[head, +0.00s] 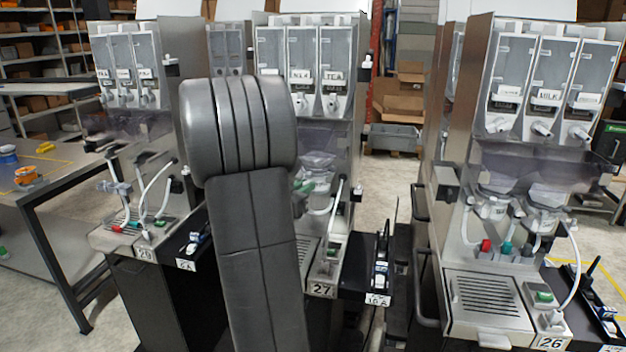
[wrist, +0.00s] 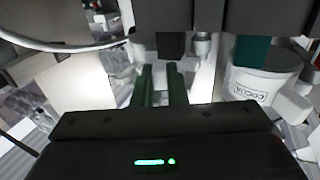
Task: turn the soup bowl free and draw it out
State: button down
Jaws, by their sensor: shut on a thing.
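In the wrist view my gripper (wrist: 161,72) reaches forward with two dark green fingers, shut on a pale bowl (wrist: 146,46) that I take to be the soup bowl. Most of this bowl is hidden by the fingers and a dark part above, and no label on it can be read. A white bowl marked COCOA (wrist: 250,90) sits to the right, apart from the fingers. In the head view my arm covers much of the machine numbered 27 (head: 322,289), and my gripper and the held bowl cannot be made out.
Machine 26 (head: 549,342) stands to the right with bowls, hoses and a drip grate. Machine 29 (head: 144,253) stands to the left. A black tray (head: 378,270) with small items juts out beside machine 27. A metal table (head: 50,190) is at the far left.

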jog(key=shift+w+d+r, duration=0.1)
jog(key=shift+d+r, duration=0.1)
jog(key=shift+s+d+n+t+y+b, duration=0.2)
jog(key=shift+n+t+y+b, duration=0.25)
jog(key=shift+y, duration=0.15)
jog(key=shift+s+d+n+t+y+b, duration=0.1)
jog(key=shift+d+n+t+y+b, duration=0.1)
jog(key=shift+n+t+y+b, duration=0.3)
jog(key=shift+s+d+n+y+b, duration=0.1)
jog(key=shift+d+n+y+b, duration=0.2)
jog(key=shift+y, duration=0.2)
jog(key=shift+s+d+n+t+y+b, duration=0.1)
jog(key=shift+n+t+y+b, duration=0.15)
jog(key=shift+t+y+b, duration=0.2)
jog(key=shift+s+d+n+t+y+b, duration=0.15)
jog(key=shift+d+n+t+y+b, duration=0.15)
jog(key=shift+n+y+b, duration=0.5)
jog(key=shift+s+a+f, duration=0.2)
jog(key=shift+s+a+f, duration=0.15)
jog(key=shift+s+a, duration=0.45)
jog(key=shift+s, duration=0.35)
